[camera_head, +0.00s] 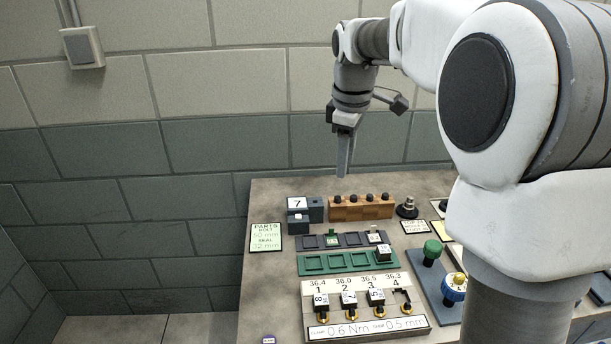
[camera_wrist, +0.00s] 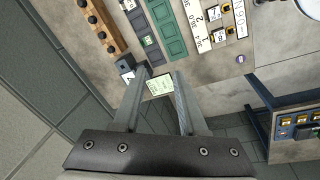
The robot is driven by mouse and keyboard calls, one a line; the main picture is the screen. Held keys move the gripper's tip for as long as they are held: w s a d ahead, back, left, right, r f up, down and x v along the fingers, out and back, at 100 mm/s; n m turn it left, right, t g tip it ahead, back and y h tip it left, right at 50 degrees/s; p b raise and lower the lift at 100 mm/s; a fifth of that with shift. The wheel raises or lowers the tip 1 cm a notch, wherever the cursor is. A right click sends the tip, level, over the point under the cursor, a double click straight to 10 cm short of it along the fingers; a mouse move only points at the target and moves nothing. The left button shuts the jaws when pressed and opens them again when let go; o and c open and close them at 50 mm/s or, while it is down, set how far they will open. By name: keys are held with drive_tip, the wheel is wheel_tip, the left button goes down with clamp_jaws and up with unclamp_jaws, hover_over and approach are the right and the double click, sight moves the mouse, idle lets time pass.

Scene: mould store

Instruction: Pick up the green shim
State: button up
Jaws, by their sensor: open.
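A small green piece (camera_head: 333,238), which looks like the green shim, sits in a slot of the dark grey tray (camera_head: 353,240) on the table. It also shows as a small green patch in the wrist view (camera_wrist: 148,41), in the same dark tray. My gripper (camera_head: 344,174) is in the air above the back of the table, behind and above the tray, with its fingers pointing down. In the wrist view my gripper (camera_wrist: 162,82) has its two fingers apart with nothing held; the parts card on the table shows between them.
A green tray (camera_head: 312,263) and a numbered fixture (camera_head: 350,285) stand in front of the dark tray. Behind it are a brown block with black knobs (camera_head: 360,209) and a dark block marked 7 (camera_head: 298,203). A parts card (camera_head: 265,237) lies left. A green knob (camera_head: 432,248) stands right.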

drive_tip(key=w+f+n+g+b, duration=0.1)
drive_tip(key=w+f+n+g, duration=0.1)
drive_tip(key=w+f+n, duration=0.7)
drive_tip(key=m+b, duration=0.1)
drive_tip(key=m, duration=0.2)
hover_over(332, 236)
drive_tip(key=f, duration=1.5)
drive_tip(key=shift+s+a, duration=0.2)
drive_tip(key=shift+a, duration=0.1)
drive_tip(key=shift+w+f, duration=0.2)
drive_tip(key=shift+f, duration=1.15)
drive_tip(key=shift+w+f, duration=0.15)
drive_tip(key=shift+f, duration=1.15)
drive_tip(key=shift+c, duration=0.4)
clamp_jaws()
